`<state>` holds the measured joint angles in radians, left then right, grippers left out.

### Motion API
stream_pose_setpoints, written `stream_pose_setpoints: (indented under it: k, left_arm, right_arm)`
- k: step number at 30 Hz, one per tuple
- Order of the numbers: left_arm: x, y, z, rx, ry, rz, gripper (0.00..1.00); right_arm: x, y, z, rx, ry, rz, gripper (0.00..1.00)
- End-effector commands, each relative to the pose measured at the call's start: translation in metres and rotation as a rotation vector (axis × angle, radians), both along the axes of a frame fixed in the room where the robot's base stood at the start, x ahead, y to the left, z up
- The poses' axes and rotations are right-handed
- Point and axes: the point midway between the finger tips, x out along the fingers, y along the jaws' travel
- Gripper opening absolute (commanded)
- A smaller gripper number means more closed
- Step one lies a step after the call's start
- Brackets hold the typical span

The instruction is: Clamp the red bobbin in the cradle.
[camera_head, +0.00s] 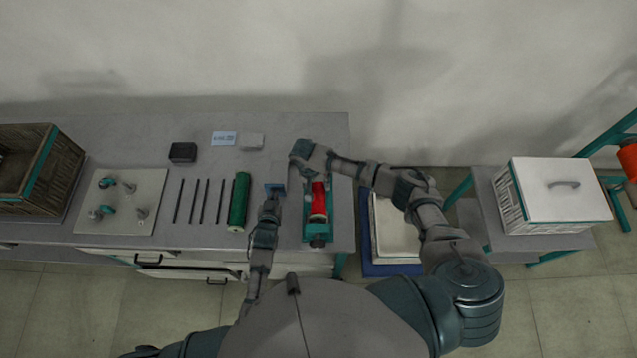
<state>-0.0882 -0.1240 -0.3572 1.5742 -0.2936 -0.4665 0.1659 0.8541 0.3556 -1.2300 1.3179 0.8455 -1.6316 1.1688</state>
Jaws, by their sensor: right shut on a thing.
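The red bobbin (318,203) lies lengthwise over the teal cradle (318,230) near the table's right end. I cannot tell whether it is fully seated. My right gripper (308,186) reaches in from the right over the cradle's far end and is shut at the bobbin's far part; the wrist hides the exact contact. My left gripper (271,200) is just left of the cradle, apart from the red bobbin, near a small blue piece (275,188). Its fingers are too small to tell whether they are open or shut.
A green roll (239,201) and several dark rods (198,202) lie left of my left gripper. Further left are a pegged board (126,218) and a woven basket (62,172). A black box (183,152) and cards (224,138) lie behind. A white-lidded box (555,192) stands right.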

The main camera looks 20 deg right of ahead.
Motion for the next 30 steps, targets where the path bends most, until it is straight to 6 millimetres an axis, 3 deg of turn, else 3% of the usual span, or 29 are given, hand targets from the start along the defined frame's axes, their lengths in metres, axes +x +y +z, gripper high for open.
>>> stream_pose_setpoints:
  k: [12, 13, 16, 30]
  left_arm:
    - [0.0011, -0.0003, 0.0017, -0.001, -0.004, 0.000, 0.00]
    - [0.0011, -0.0003, 0.0017, -0.001, -0.004, 0.000, 0.00]
    - [0.0011, -0.0003, 0.0017, -0.001, -0.004, 0.000, 0.00]
    - [0.0014, -0.0003, 0.0017, -0.001, -0.004, 0.000, 0.00]
  right_arm:
    - [-0.0004, 0.0029, -0.0094, 0.000, 0.000, 0.001, 0.04]
    - [-0.0004, 0.0029, -0.0094, 0.000, 0.000, 0.001, 0.60]
    - [-0.0003, 0.0028, -0.0093, 0.000, 0.000, 0.001, 0.85]
    - [-0.0006, 0.0026, -0.0096, 0.000, 0.001, 0.001, 0.85]
